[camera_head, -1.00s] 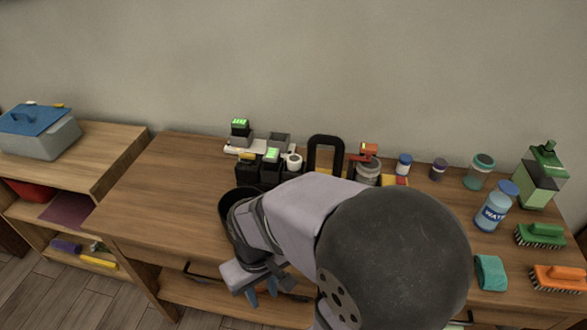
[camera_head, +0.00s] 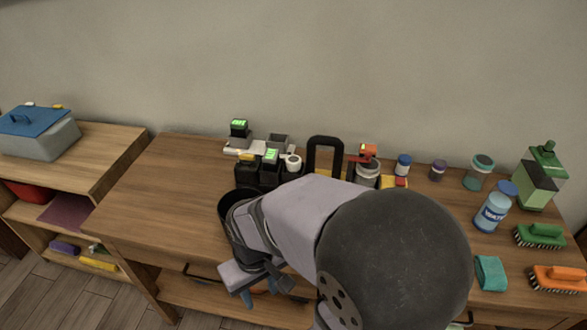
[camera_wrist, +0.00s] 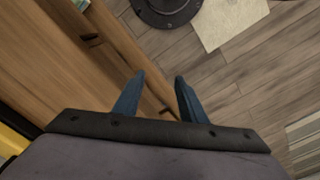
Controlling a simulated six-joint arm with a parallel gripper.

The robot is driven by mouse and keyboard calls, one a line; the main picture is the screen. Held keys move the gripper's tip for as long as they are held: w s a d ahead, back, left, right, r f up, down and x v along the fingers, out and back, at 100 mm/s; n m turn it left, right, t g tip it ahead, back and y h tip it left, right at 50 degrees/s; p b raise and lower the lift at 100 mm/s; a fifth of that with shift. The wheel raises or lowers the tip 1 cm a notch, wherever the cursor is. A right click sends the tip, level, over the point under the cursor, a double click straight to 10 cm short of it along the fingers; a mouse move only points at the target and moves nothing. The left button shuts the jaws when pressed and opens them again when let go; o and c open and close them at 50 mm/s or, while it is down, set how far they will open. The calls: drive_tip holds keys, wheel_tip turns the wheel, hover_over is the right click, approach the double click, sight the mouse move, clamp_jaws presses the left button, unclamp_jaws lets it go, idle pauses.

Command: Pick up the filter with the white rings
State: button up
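I cannot make out for certain a filter with white rings. A small white-topped cylinder (camera_head: 292,162) stands among dark containers at the back of the wooden table, but I cannot tell whether it is the filter. My gripper (camera_head: 258,296) hangs over the table's front edge, well in front of that group, and my arm hides the middle of the table. In the wrist view, my gripper's blue fingers (camera_wrist: 160,79) are apart with nothing between them. They point toward the floor and the furniture front.
Dark containers with a green display (camera_head: 271,155) and a black arch (camera_head: 325,153) stand at the back. A water bottle (camera_head: 494,211), a green brush (camera_head: 540,236) and an orange brush (camera_head: 557,279) are at the right. The table's left part (camera_head: 150,195) is clear.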

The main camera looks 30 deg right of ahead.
drive_tip(key=w+a+r+t+b, duration=0.1)
drive_tip(key=w+t+b, duration=0.1)
drive_tip(key=w, duration=0.3)
drive_tip(key=w+a+r+t+b, duration=0.1)
drive_tip(key=w+a+t+b, duration=0.1)
drive_tip(key=w+t, duration=0.2)
drive_tip(key=w+a+r+t+y+b, duration=0.1)
drive_tip(key=w+t+b, duration=0.1)
drive_tip(key=w, duration=0.5)
drive_tip(key=shift+w+a+r+t, duration=0.3)
drive_tip(key=shift+w+a+t, duration=0.05)
drive_tip(key=shift+w+t, duration=0.05)
drive_tip(key=w+r+m+t+b, duration=0.1)
drive_tip(key=w+r+t+b, duration=0.2)
drive_tip(key=w+r+t, duration=0.15)
drive_tip(key=m+h+b, duration=0.4)
drive_tip(key=m+h, duration=0.2)
drive_tip(key=h, duration=0.4)
approach(294, 164)
drive_tip(key=r+x, duration=0.1)
drive_tip(key=x, duration=0.3)
drive_tip(key=shift+w+d+f+p, duration=0.3)
drive_tip(key=shift+w, duration=0.2)
drive_tip(key=shift+w+d+f+p, duration=0.3)
drive_tip(key=shift+w+d, duration=0.05)
drive_tip(key=shift+w, duration=0.15)
drive_tip(key=shift+x, duration=1.4)
drive_tip(key=c, duration=0.7)
